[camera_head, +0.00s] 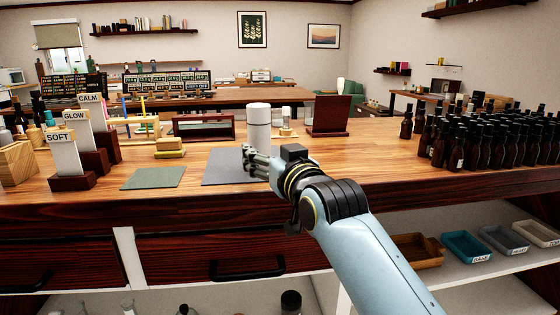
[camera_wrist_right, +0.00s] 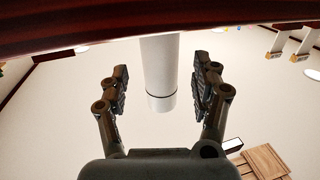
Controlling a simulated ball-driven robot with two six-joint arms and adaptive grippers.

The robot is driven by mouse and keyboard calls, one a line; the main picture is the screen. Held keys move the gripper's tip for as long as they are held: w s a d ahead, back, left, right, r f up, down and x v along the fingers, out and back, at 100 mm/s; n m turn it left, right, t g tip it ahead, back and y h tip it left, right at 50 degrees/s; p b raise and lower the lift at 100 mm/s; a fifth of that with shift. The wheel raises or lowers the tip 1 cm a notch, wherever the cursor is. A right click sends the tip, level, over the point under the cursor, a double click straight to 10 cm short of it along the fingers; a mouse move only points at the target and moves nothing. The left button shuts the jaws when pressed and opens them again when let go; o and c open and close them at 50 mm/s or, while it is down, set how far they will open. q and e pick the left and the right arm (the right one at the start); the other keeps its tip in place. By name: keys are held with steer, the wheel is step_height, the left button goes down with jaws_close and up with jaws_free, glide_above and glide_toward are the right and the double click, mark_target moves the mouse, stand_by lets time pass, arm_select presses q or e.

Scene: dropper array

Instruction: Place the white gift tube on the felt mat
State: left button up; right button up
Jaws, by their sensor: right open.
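The white gift tube (camera_head: 258,122) stands upright on the wooden worktop at the back right part of a flat grey mat (camera_head: 222,172). My right gripper hides its base, so I cannot tell whether it rests on the mat. My right gripper (camera_head: 252,160) is open in front of the tube. In the right wrist view the tube (camera_wrist_right: 160,62) shows between the two spread fingers (camera_wrist_right: 162,85), with a gap on each side. A green-grey mat (camera_head: 153,178) lies to the left; I cannot tell which mat is felt. My left gripper is out of view.
Many dark bottles (camera_head: 487,140) crowd the right side. A dark red upright stand (camera_head: 330,116) and a glass-fronted box (camera_head: 203,127) stand behind. Card holders (camera_head: 72,182) and yellow blocks (camera_head: 169,147) are at left. Bare worktop lies right of my gripper.

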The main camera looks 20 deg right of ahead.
steer(key=s, duration=0.7)
